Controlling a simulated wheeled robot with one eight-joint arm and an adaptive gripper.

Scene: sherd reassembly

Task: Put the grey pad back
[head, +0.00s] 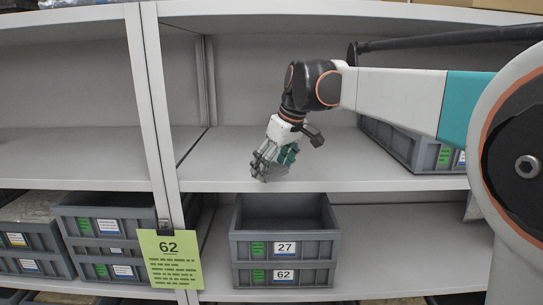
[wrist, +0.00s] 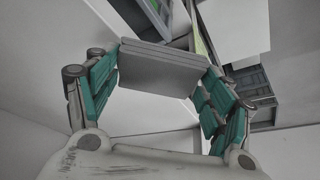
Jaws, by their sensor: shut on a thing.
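My gripper (head: 270,167) is in front of the middle shelf, above the crates labelled 27 and 62. In the wrist view my gripper (wrist: 160,70) has its teal-padded fingers closed on the two sides of the grey pad (wrist: 160,68), a flat, layered slab held clear of any surface. In the head view the pad is mostly hidden by the fingers. The crate labelled 27 (head: 285,247) is open-topped and stacked on the crate labelled 62 (head: 283,275); the visible inside of the upper one looks empty.
A green note reading 62 (head: 170,258) hangs by the shelf upright (head: 158,110). Another grey crate (head: 405,145) stands on the middle shelf at right, behind my arm. Stacked crates (head: 108,225) fill the lower left bay. The middle shelf (head: 225,160) is clear left of my gripper.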

